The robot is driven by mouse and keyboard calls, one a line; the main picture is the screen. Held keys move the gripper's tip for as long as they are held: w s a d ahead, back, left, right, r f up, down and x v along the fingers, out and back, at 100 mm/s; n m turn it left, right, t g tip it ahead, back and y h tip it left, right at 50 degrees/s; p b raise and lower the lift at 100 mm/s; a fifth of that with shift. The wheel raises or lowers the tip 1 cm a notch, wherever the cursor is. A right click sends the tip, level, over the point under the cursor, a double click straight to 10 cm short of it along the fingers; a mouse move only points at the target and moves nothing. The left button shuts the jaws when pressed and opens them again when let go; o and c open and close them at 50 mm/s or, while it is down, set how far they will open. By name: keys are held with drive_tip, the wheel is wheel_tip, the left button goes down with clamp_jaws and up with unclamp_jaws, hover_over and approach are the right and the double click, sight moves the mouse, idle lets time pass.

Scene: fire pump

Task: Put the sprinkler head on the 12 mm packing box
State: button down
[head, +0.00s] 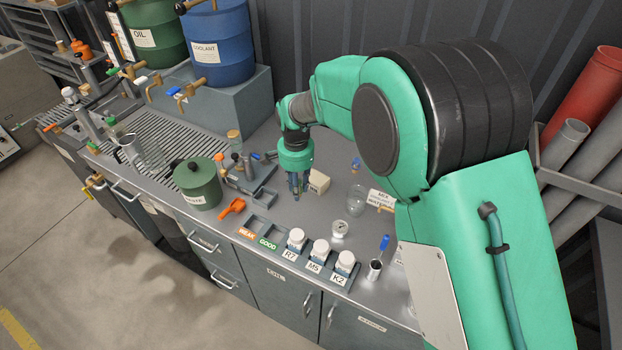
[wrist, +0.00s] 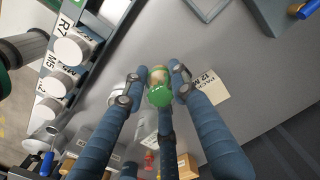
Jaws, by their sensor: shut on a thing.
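My gripper (head: 297,188) points down over the bench, its blue-grey fingers closed around a small green and brownish piece, which looks like the sprinkler head (wrist: 158,92). The fingers hide part of this piece, and in the head view it cannot be made out. The 12 mm packing box (head: 319,182) is a small cream box on the bench, just right of the fingers. In the wrist view the packing box (wrist: 211,87) shows its printed label, right of the held piece and apart from it, partly behind a finger.
White-capped jars (head: 320,249) stand in a labelled rack at the bench front. A round gauge (head: 339,228), a clear glass (head: 356,200) and a metal cup (head: 374,269) are to the right. A green pot (head: 197,183) and an orange tool (head: 232,207) lie left.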

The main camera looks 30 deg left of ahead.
drive_tip(key=w+d+p, duration=0.1)
drive_tip(key=d+p, duration=0.8)
drive_tip(key=p, duration=0.8)
drive_tip(key=shift+w+d+r, duration=0.2)
drive_tip(key=shift+d, duration=0.2)
drive_tip(key=p, duration=0.3)
hover_over(316, 177)
drive_tip(key=shift+f, duration=0.8)
drive_tip(key=shift+f, duration=1.75)
